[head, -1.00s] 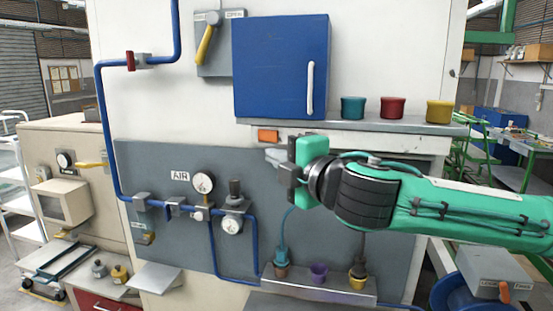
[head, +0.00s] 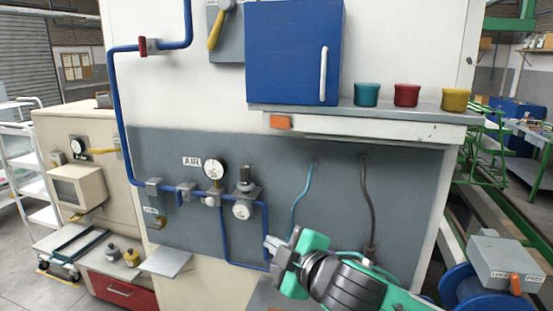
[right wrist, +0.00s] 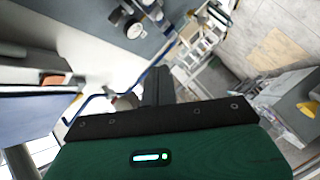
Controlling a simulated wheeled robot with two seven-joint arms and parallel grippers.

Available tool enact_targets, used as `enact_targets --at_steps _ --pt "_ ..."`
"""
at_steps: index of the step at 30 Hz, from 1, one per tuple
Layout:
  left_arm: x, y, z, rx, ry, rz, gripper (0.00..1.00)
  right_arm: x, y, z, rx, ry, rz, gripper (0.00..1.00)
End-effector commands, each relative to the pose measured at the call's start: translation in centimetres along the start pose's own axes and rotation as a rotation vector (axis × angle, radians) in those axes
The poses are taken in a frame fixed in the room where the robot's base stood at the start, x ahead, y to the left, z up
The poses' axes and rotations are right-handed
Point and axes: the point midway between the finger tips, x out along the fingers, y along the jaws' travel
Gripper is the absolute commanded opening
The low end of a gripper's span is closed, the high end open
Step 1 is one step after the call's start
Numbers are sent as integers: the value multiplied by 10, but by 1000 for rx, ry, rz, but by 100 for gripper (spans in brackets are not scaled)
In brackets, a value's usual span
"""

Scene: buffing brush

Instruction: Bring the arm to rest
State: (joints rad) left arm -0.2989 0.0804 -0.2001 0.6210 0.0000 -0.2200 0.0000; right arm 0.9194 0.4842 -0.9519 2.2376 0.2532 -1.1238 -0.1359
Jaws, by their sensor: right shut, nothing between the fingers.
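My right gripper (head: 270,246) is in the lower middle of the head view, in front of the grey panel. Its fingers are together and hold nothing. The right arm, green and black, comes in from the bottom right and hides the lower part of the panel, where the hoses end. In the right wrist view the dark closed fingers (right wrist: 156,86) point away from the green gripper body. My left gripper is not in either view.
The grey air panel (head: 150,222) carries gauges and blue pipes. A shelf (head: 400,115) above holds a blue cabinet (head: 290,52) and teal, red and yellow cups. A grey switch box (head: 507,262) and blue drum stand at the lower right.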

Motion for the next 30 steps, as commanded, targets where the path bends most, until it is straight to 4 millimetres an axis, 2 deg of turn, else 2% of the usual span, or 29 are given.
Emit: enact_targets --at_steps 1,8,17,23,30 --pt "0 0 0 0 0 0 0 -2 -12 8 49 -16 -15 0" --pt "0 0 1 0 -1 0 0 -14 -54 46 252 -106 -52 0" --pt "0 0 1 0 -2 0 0 -43 -113 107 514 -280 -90 0" --pt "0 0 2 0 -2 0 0 -74 -159 151 681 -430 -114 0" --pt "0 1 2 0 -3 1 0 -128 -219 202 865 -645 -137 0"
